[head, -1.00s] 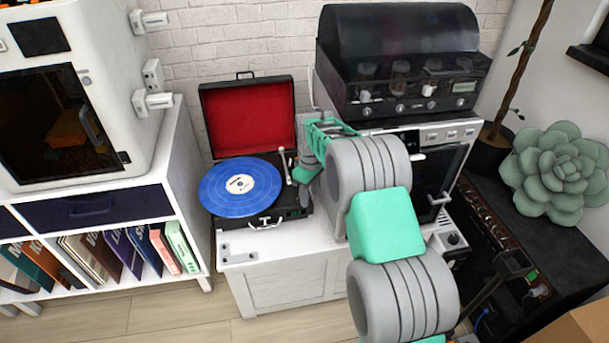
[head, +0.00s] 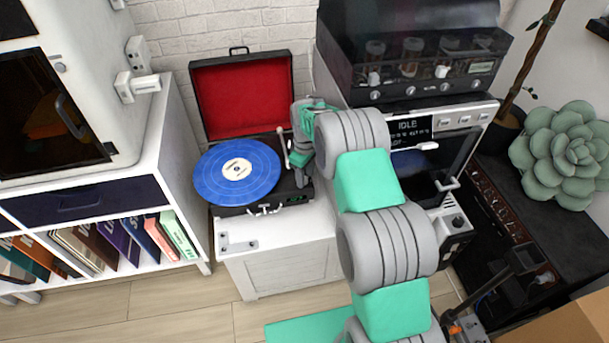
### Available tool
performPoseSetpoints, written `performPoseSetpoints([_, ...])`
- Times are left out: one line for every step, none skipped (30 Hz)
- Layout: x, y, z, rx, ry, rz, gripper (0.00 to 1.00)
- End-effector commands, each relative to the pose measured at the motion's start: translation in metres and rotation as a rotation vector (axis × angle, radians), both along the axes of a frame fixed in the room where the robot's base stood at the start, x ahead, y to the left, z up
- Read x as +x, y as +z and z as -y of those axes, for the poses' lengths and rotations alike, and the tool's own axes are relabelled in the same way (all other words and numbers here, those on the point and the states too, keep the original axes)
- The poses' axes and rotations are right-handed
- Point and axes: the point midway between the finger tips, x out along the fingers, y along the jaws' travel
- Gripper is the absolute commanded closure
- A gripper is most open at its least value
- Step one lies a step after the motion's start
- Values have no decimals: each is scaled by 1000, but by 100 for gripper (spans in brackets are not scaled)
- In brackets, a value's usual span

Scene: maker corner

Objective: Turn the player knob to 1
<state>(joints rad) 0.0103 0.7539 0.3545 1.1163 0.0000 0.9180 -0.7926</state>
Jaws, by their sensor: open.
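The record player (head: 240,60) is an open black case with a red-lined lid, on a white cabinet. A blue record (head: 237,172) lies on its platter. The tonearm (head: 284,150) stands at the right of the record. I cannot tell whether the fingers touch anything.
A white machine with a dark hood (head: 410,62) and a display reading IDLE stands right of the player, close behind my arm. A white shelf (head: 185,200) with records stands left. The cabinet's front top (head: 275,238) is mostly clear.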

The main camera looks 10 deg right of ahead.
Motion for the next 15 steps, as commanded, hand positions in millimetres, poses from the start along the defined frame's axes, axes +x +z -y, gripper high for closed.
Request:
performPoseSetpoints([0,-1,0,0,1,1,57])
performPoseSetpoints([0,-1,-1,0,1,1,57])
performPoseSetpoints([0,0,-1,0,1,1,57])
performPoseSetpoints([0,0,-1,0,2,1,57])
performPoseSetpoints([0,0,-1,0,2,1,57])
performPoseSetpoints([0,0,-1,0,2,1,57])
performPoseSetpoints([0,0,-1,0,3,1,59])
performPoseSetpoints([0,0,-1,0,3,1,62])
performPoseSetpoints([0,0,-2,0,3,1,65])
performPoseSetpoints([0,0,-2,0,3,1,68])
performPoseSetpoints([0,0,-2,0,3,1,70])
performPoseSetpoints([0,0,-2,0,3,1,73])
performPoseSetpoints([0,0,-2,0,3,1,76])
performPoseSetpoints([0,0,-2,0,3,1,78])
performPoseSetpoints([0,0,-2,0,3,1,81])
